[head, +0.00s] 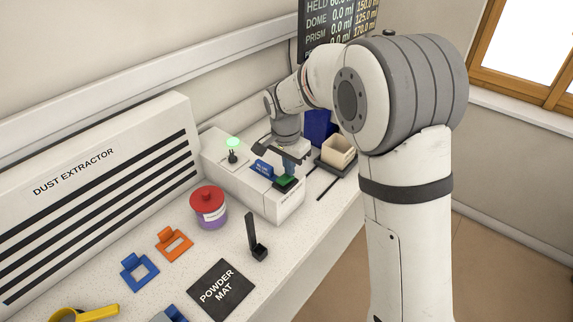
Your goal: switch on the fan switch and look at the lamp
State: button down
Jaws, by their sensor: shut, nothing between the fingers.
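A long white box (240,185) stands on the bench at the right end of the dust extractor. The lamp (232,142) on its top glows green above a short dark stem. A green piece, which looks like the fan switch (285,183), sits near the box's front end, with a blue label (263,168) to its left. My gripper (290,167) is shut and empty, pointing down just above and behind the green piece. I cannot tell whether it touches the piece. The gripper hides part of the box top, and the switch's exact position is unclear.
The dust extractor (75,185) runs along the wall. A beige container (339,151) stands behind the gripper. A dark display board hangs above.

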aim_at(281, 180)
jog(key=shift+s+f, duration=0.2)
jog(key=shift+s+a+r, duration=0.15)
jog(key=shift+s+a, duration=0.4)
jog(key=shift+s, duration=0.1)
jog(key=shift+r, duration=0.1)
jog(key=shift+w+r, duration=0.1)
jog(key=shift+r, duration=0.2)
notch_tip(281, 180, up, 13)
jog(key=s, duration=0.1)
jog(key=shift+s+a+r, duration=0.15)
jog(key=shift+a, duration=0.25)
